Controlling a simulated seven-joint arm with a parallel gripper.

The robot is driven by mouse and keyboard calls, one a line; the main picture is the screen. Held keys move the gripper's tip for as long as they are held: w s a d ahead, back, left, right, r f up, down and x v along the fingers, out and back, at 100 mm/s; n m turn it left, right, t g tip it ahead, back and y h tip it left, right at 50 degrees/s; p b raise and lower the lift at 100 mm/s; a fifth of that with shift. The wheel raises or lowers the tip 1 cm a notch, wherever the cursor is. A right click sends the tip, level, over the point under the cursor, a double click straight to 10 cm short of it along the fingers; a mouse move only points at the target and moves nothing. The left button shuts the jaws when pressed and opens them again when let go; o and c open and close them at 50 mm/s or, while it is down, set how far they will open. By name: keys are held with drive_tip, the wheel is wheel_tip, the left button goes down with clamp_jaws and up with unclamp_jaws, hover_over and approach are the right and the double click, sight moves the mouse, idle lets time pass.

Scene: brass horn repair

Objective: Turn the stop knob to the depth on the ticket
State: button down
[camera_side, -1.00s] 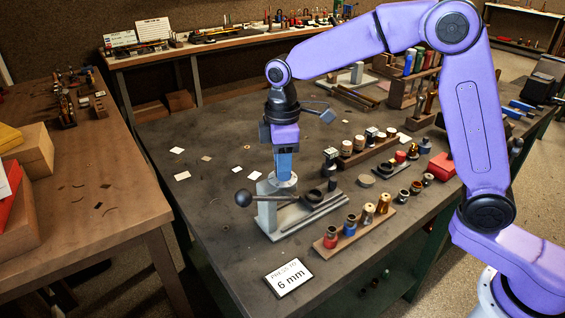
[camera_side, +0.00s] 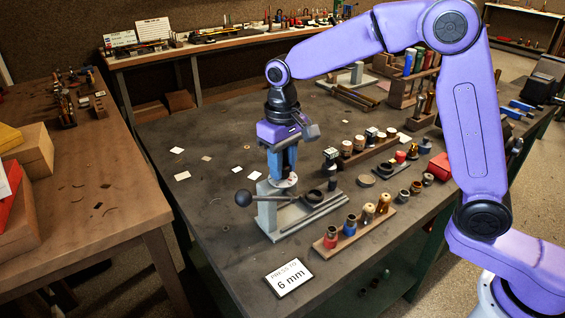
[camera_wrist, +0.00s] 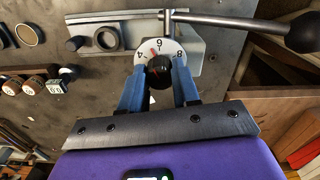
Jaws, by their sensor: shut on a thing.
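The press (camera_side: 268,210) stands on the dark bench, with a grey base and a ball-ended lever. A white dial (camera_wrist: 174,45) marked 4, 6 and 8 tops it. My gripper (camera_side: 284,174) points down over the press and is shut on the black stop knob (camera_wrist: 159,71) at the dial's centre. In the wrist view the blue fingers stand on either side of the knob. A red mark at the knob shows between the 4 and the 6, short of the 6. The ticket (camera_side: 289,277) reads "PRESS TO 6 mm" and lies at the bench's front.
The press lever's black ball (camera_side: 243,198) sticks out left. A wooden rack (camera_side: 330,241) of several small parts stands right of the press, with another rack (camera_side: 374,152) behind it. A red box (camera_side: 441,167) is farther right. Loose paper scraps lie at left; the bench there is mostly clear.

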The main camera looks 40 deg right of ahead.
drive_tip(key=shift+r+m, duration=0.1)
drive_tip(key=shift+m, duration=2.2)
drive_tip(key=c, duration=0.8)
unclamp_jaws()
wheel_tip(320, 180, up, 17)
drive_tip(key=shift+r, duration=0.15)
drive_tip(key=shift+s, duration=0.1)
